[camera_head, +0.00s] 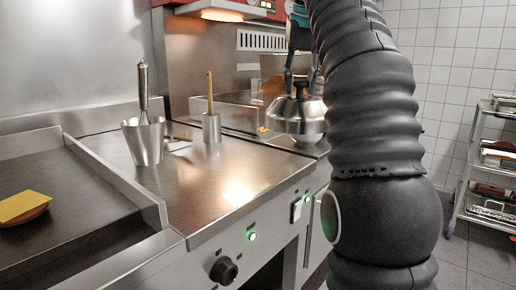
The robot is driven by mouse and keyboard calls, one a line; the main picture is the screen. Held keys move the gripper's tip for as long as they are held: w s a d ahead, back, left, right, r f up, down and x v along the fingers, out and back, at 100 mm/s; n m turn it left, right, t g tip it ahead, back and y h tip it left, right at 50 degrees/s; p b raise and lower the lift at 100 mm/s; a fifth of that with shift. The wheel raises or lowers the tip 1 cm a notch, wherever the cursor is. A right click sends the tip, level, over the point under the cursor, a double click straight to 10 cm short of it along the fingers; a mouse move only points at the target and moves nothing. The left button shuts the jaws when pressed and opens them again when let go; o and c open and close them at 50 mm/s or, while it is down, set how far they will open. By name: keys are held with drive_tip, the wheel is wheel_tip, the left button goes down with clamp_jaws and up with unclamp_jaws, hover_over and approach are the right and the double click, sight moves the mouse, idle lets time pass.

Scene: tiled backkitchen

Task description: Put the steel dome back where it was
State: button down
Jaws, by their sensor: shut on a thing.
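The steel dome (291,116) hangs right of the middle of the view, above the far right part of the steel counter. My gripper (300,83) is above it, shut on its dark knob at the top. The dome looks level. A rounded shiny shape, perhaps a bowl (306,140), shows just under the dome's rim; I cannot tell whether they touch. My dark ribbed arm hides the dome's right edge and what lies behind it.
A steel cup (144,143) with a whisk and a smaller steel pot (211,128) with a wooden handle stand on the counter (205,180). A yellow slab on a brown dish (22,207) is at the left. A shelf trolley (488,175) is at the right.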

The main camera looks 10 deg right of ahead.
drive_tip(key=shift+w+a+f+b, duration=0.15)
drive_tip(key=shift+w+a+f, duration=1.15)
drive_tip(key=shift+f, duration=0.5)
drive_tip(key=shift+w+a+f+b, duration=0.15)
drive_tip(key=shift+w+a+f, duration=1.1)
drive_tip(key=shift+f, duration=0.5)
drive_tip(key=shift+w+a+f+b, duration=0.15)
drive_tip(key=shift+w+a+f, duration=1.1)
drive_tip(key=shift+f, duration=0.55)
drive_tip(key=shift+f, duration=0.15)
drive_tip(key=c, duration=0.8)
unclamp_jaws()
drive_tip(key=v, duration=0.7)
drive_tip(key=shift+r+p, duration=0.45)
